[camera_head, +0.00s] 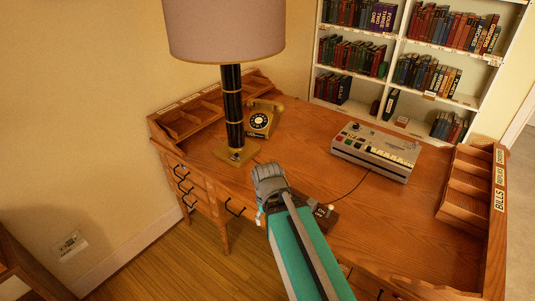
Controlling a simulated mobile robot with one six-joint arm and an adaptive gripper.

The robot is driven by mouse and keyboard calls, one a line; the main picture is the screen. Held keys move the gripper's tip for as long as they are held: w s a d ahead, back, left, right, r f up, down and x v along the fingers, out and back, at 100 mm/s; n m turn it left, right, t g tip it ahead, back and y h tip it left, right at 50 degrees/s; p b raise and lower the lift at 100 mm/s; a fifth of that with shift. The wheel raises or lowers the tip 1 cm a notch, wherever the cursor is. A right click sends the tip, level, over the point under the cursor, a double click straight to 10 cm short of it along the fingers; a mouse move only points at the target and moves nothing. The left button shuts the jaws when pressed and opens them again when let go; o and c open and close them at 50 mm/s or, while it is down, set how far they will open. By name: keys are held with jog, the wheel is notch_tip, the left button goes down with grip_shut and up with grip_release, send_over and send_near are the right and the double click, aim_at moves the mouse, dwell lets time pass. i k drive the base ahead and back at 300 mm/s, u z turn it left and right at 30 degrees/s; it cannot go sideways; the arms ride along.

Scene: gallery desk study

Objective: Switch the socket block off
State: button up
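A small dark block (322,214) with light marks on top sits near the front edge of the desk. It looks like the socket block, and a thin dark cord runs from it toward the grey machine. My arm hides part of its left side. Its switch position is too small to tell. My gripper (269,179) is at the grey end of my arm, over the front of the desk, to the left of and beyond the block in the picture. Its fingers cannot be made out clearly. Nothing held is visible.
The wooden desk (290,165) carries a tall lamp (233,105), a yellow rotary telephone (262,119) and a grey machine with keys (376,150). A labelled wooden organizer (470,190) stands at right. A wall plate (70,245) is at lower left. The desk centre is clear.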

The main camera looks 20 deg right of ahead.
aim_at(330, 206)
jog(key=z, duration=0.7)
jog(key=k, duration=0.6)
jog(key=z, duration=0.1)
